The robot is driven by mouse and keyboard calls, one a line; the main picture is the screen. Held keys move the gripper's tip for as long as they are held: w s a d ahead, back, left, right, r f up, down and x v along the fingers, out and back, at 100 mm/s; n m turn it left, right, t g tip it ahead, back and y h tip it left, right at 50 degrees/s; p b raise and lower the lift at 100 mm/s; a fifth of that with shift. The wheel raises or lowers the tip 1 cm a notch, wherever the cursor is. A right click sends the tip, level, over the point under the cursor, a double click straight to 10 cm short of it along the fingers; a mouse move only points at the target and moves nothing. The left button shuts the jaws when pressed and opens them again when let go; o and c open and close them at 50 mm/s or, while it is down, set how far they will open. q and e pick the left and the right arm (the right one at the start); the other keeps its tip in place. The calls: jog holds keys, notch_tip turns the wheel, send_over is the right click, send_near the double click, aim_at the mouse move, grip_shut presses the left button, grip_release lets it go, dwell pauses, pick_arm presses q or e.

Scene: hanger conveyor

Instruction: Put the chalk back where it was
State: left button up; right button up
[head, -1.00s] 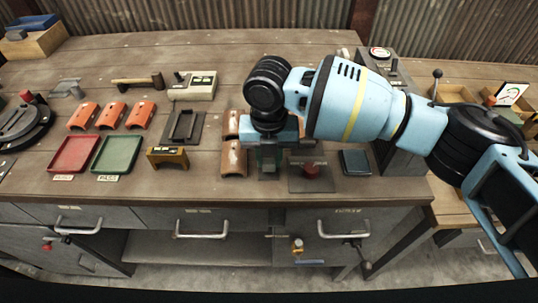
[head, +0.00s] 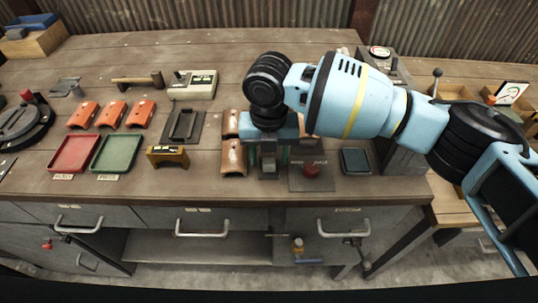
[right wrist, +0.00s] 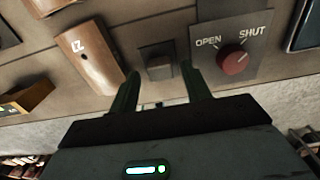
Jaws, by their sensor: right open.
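I cannot make out a piece of chalk in either view. My right gripper (head: 268,168) is over the front part of the bench, between a worn brown curved piece and the plate with a red knob. In the right wrist view its two dark green fingers (right wrist: 160,85) are apart, with nothing seen held between them. A small dark grey block (right wrist: 155,62) sits on the bench just beyond the fingertips, in line with the gap. The brown curved piece (right wrist: 90,55) carries a pale marking like "12". My left gripper is not in view.
The red knob (right wrist: 234,62) is on a grey plate marked OPEN and SHUT, right of the fingers. A dark square pad (head: 356,160) lies further right. A mustard block (head: 168,156), red tray (head: 75,154) and green tray (head: 117,153) are to the left. The bench's front edge is close.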

aim_at(269, 161)
notch_tip(269, 161, up, 11)
jog(key=shift+r, duration=0.2)
jog(key=shift+f, duration=0.15)
dwell(0.5)
